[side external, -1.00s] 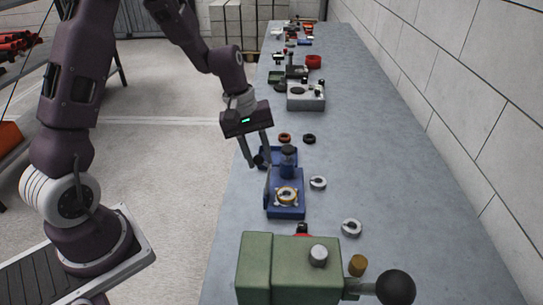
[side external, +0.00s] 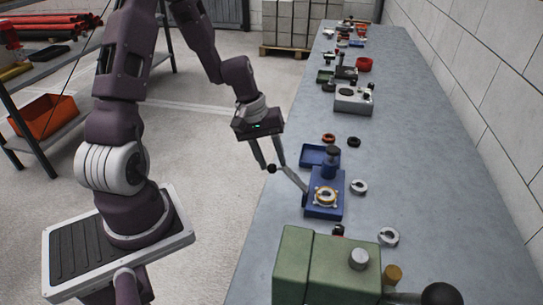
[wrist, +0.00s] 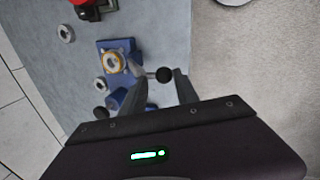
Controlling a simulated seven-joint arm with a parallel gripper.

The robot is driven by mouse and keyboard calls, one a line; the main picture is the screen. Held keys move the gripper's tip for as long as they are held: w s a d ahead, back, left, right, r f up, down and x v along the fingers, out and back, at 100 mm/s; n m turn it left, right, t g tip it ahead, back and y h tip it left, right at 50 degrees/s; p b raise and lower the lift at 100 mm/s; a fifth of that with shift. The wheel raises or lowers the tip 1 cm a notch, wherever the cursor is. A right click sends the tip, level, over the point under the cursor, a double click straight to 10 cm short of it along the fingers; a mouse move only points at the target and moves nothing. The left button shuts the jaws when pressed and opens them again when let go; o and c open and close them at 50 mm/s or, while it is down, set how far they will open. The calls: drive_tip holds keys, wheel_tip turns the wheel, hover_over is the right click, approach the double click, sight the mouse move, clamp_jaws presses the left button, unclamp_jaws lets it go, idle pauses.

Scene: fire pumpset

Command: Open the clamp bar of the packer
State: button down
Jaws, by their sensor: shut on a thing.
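The packer (side external: 322,208) is a blue fixture on the bench with a brass ring (side external: 326,195) on top and a dark post behind it. It also shows in the wrist view (wrist: 129,46). Its grey clamp bar (side external: 293,180) slants up from the packer's left side, out past the bench edge, and ends in a black ball knob (side external: 271,168). My gripper (side external: 270,166) is shut on the bar's knob end. In the wrist view the knob (wrist: 163,74) sits between the two fingertips.
A blue tray (side external: 313,155) lies behind the packer. Loose rings, such as a grey one (side external: 359,187), lie to its right. A green machine (side external: 325,268) stands in front. A grey box (side external: 354,104) is farther back. Open floor lies left of the bench.

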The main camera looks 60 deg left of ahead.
drive_tip(key=f, duration=0.1)
drive_tip(key=s+f, duration=0.1)
drive_tip(key=f, duration=0.1)
drive_tip(key=shift+s+a+h, duration=0.1)
drive_tip(key=shift+s+h, duration=0.1)
drive_tip(key=shift+h, duration=0.2)
drive_tip(key=c, duration=1.2)
unclamp_jaws()
drive_tip(key=shift+a, duration=0.1)
drive_tip(key=shift+t, duration=0.3)
drive_tip(key=v, duration=0.6)
drive_tip(key=w+v, duration=0.1)
drive_tip(key=v, duration=0.2)
drive_tip(key=shift+w+d+r, duration=0.1)
drive_tip(key=shift+d+r, duration=0.15)
drive_tip(key=shift+r, duration=0.15)
